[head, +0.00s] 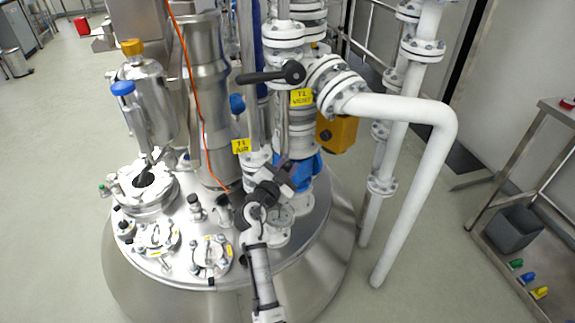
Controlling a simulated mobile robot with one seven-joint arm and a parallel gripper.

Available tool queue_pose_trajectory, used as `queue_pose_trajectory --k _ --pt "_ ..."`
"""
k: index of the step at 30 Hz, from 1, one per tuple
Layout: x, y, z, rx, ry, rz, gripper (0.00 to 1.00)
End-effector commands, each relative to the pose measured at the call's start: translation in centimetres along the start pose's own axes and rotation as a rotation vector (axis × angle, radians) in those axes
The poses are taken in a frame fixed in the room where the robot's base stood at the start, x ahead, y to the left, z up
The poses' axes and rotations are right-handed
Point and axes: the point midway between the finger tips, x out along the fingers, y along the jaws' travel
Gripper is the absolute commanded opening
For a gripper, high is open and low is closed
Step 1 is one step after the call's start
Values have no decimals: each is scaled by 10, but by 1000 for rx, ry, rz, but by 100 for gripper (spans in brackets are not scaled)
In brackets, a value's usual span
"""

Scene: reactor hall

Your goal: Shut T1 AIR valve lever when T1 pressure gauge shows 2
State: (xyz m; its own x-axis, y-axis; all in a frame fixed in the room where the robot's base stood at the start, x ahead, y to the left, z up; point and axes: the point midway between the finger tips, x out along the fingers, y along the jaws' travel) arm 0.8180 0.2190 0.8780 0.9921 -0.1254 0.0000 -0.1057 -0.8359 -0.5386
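The yellow T1 AIR label (241,146) hangs on the piping above the steel reactor lid, left of the white pipe stack. No lever by this label can be made out; my arm and the pipes may hide it. A black lever (258,78) lies horizontally higher up, just above the yellow T1 VENT label (301,97). My gripper (288,168) is over the lid, below and right of the T1 AIR label, in front of a blue pipe part. Its fingers are too small to read, and contact cannot be told. No readable T1 pressure gauge face shows.
The reactor lid (190,262) carries several ports and clamps. An orange cable (188,70) hangs at left of the pipes. A thick white pipe (410,205) bends down on the right. A steel table (550,112) stands at far right.

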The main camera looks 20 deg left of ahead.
Motion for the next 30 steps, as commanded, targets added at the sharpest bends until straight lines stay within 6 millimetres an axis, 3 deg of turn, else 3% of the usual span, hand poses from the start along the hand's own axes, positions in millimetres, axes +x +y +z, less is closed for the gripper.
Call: queue_pose_trajectory --k 1,5,17,30 --pt "0 0 0 0 0 0 17" --pt "0 0 0 0 0 0 0" --pt "1 3 1 18 -11 8 0" --pt "14 31 18 231 -167 110 0"
